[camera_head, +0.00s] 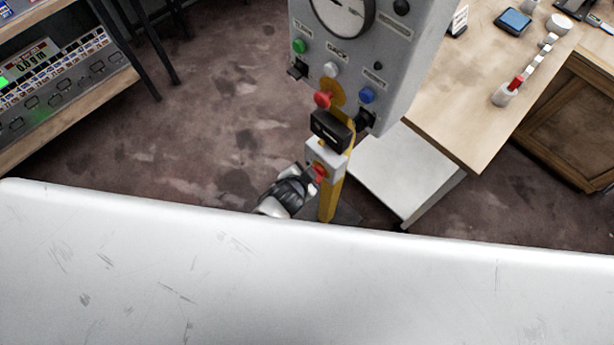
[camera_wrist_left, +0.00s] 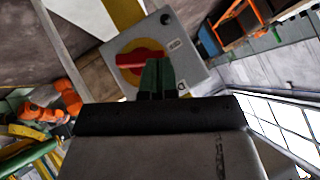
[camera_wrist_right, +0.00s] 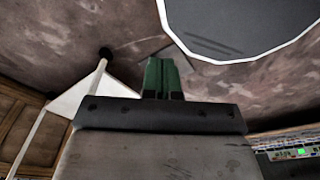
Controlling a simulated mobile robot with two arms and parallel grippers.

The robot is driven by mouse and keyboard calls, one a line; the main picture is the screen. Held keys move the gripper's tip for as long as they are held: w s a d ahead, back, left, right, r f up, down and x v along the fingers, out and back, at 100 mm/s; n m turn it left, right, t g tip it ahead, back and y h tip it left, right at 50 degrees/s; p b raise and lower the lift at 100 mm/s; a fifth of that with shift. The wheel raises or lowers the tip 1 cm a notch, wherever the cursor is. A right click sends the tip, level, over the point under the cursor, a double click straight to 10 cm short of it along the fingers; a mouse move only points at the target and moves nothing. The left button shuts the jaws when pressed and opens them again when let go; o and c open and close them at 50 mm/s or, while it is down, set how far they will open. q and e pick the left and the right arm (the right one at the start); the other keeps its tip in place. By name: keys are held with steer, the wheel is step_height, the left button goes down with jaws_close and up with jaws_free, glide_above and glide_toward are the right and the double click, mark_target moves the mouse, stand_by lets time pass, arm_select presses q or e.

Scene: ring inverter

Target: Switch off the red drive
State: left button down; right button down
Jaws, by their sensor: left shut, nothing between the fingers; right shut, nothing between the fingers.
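A light grey box (camera_head: 325,152) on a yellow post carries a red rotary handle (camera_head: 319,173). In the left wrist view the red handle (camera_wrist_left: 142,60) lies roughly level across a yellow disc (camera_wrist_left: 131,50), with small markings on the box beside it. My left gripper (camera_head: 303,180) is shut and empty just left of the handle. Its green fingertips (camera_wrist_left: 156,76) overlap the handle's right end in the left wrist view; I cannot tell whether they touch. My right gripper (camera_wrist_right: 162,76) is shut and empty over the floor, outside the head view.
A grey panel (camera_head: 352,62) with a gauge, coloured buttons and a red knob (camera_head: 322,99) stands above the box. A wooden desk (camera_head: 462,105) is at right, a shelf with equipment (camera_head: 58,92) at left. A white surface (camera_head: 250,280) fills the foreground.

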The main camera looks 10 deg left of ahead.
steer(key=shift+d, duration=1)
steer(key=shift+a, duration=0.1)
steer(key=shift+a, duration=0.75)
steer(key=shift+d, duration=0.4)
